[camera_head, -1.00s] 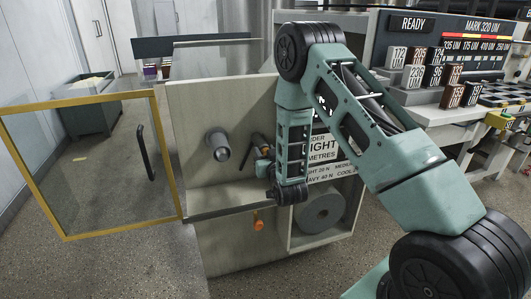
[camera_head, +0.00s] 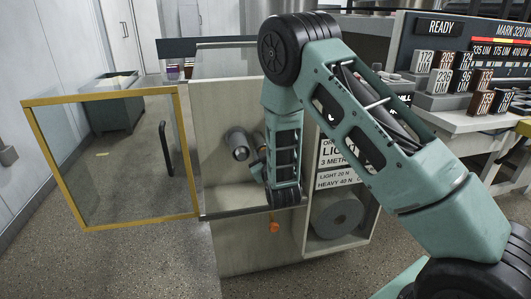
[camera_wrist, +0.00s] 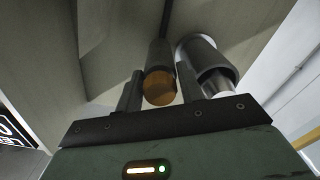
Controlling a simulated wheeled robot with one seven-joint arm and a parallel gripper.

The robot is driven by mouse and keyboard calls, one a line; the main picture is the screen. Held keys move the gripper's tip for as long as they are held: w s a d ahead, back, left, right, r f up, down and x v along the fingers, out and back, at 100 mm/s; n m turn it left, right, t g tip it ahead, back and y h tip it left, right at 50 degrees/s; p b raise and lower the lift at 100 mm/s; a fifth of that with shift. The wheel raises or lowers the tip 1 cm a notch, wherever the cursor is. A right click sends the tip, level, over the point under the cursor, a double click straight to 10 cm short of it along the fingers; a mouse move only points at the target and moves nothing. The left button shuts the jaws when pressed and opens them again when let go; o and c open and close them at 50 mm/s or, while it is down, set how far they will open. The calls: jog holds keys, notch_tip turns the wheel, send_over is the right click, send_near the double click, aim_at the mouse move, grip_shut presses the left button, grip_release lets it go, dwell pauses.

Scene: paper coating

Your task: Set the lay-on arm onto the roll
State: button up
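A grey roll (camera_head: 238,145) sticks out from the pale cabinet panel. It also shows in the wrist view (camera_wrist: 208,62), with a thinner bright shaft end. The lay-on arm (camera_head: 258,140) is a dark bar just right of the roll, mostly hidden behind my arm. In the wrist view its dark round handle with an orange-brown end (camera_wrist: 160,88) lies between my fingers. My gripper (camera_wrist: 160,85) appears shut on this handle, one finger at each side. The handle lies close beside the roll; whether the lay-on arm touches the roll is hidden.
A yellow-framed clear door (camera_head: 110,160) stands open at the left. A ledge (camera_head: 235,214) runs below the roll, with an orange knob (camera_head: 274,226) under it. A larger grey roll (camera_head: 338,216) sits in the lower compartment. A bench with sample blocks (camera_head: 440,83) stands at right.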

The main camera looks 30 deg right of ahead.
jog(key=shift+o, duration=0.9)
jog(key=p+v, duration=0.4)
jog(key=v, duration=1.3)
jog(key=shift+s+p, duration=0.2)
jog(key=shift+p, duration=0.2)
jog(key=shift+r, duration=0.1)
